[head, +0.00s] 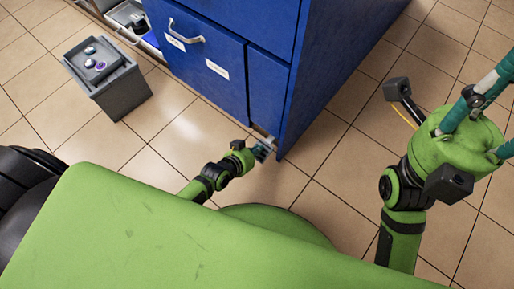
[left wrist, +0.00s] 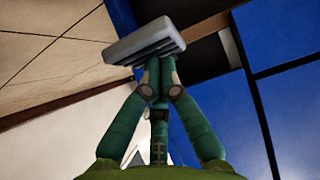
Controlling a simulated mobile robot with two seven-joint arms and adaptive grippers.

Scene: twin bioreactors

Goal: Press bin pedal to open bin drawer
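The blue cabinet (head: 213,60) stands ahead in the head view. Its lower front panel, with a metal handle (head: 184,38) and white labels, looks closed. The grey pedal (left wrist: 145,40) is a ridged plate low at the cabinet's base in the left wrist view; in the head view it is small and partly hidden. My left gripper (head: 261,149) is low at the cabinet's bottom corner. Its green fingers (left wrist: 158,70) are together, their tips at the pedal and seemingly touching it. My right gripper (head: 497,105) is raised at the right, its fingers spread, their tips out of frame.
A grey bin (head: 118,97) with small items on its top tray (head: 98,62) stands on the tiles left of the cabinet. An open drawer or shelf (head: 128,17) shows behind it. Tiled floor (head: 345,150) is clear to the cabinet's right.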

